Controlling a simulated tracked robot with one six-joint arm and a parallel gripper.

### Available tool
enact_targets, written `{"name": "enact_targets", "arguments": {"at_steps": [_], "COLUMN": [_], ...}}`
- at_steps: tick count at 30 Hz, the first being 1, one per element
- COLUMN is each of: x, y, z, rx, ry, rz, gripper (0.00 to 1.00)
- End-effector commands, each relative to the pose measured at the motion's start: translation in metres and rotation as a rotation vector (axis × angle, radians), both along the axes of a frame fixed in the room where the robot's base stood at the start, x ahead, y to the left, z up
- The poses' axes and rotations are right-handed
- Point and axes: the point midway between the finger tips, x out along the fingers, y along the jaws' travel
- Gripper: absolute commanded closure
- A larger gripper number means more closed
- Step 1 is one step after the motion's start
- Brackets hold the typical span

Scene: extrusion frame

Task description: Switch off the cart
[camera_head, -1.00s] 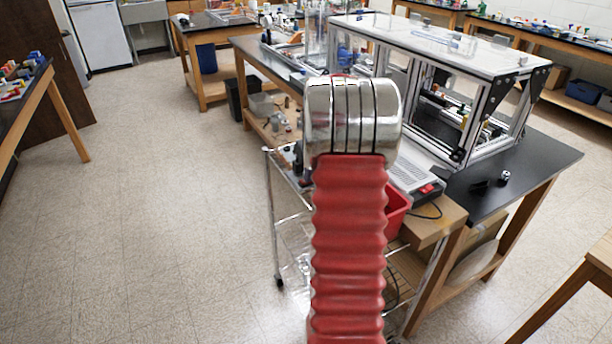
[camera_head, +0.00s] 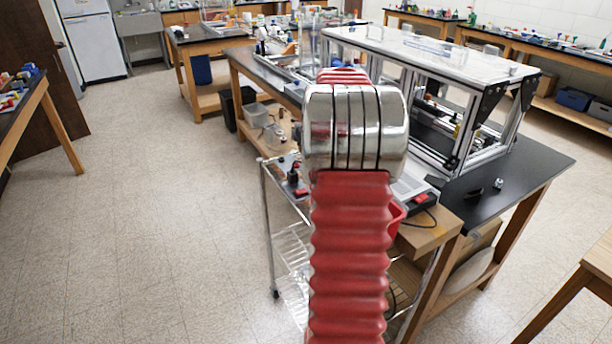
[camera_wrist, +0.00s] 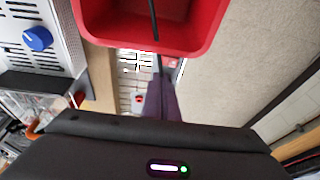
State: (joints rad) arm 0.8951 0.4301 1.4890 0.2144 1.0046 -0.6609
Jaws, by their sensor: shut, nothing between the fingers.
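A wire-shelf metal cart (camera_head: 267,225) stands at the left end of the bench, partly hidden behind my arm in the head view. A small black and red item (camera_head: 297,182) sits on its top; I cannot tell whether it is a switch. My gripper is hidden behind my arm in the head view.
A red bin (camera_wrist: 205,42) lies just ahead of the gripper. A perforated grey-white box with a blue knob (camera_wrist: 37,38) is at left. An extrusion frame enclosure (camera_head: 420,52) stands on the black-topped bench (camera_head: 525,180). The floor (camera_head: 150,220) at left is clear.

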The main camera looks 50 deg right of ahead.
Motion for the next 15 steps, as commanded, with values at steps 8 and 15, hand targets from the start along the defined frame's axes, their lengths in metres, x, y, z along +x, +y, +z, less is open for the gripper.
{"name": "enact_targets", "arguments": {"at_steps": [8, 15], "x": [-0.012, -0.015], "y": [0.001, 0.003], "z": [0.044, 0.056], "rx": [-0.002, 0.000], "ry": [-0.002, 0.000], "rz": [0.004, 0.005], "gripper": [1.00, 1.00]}}
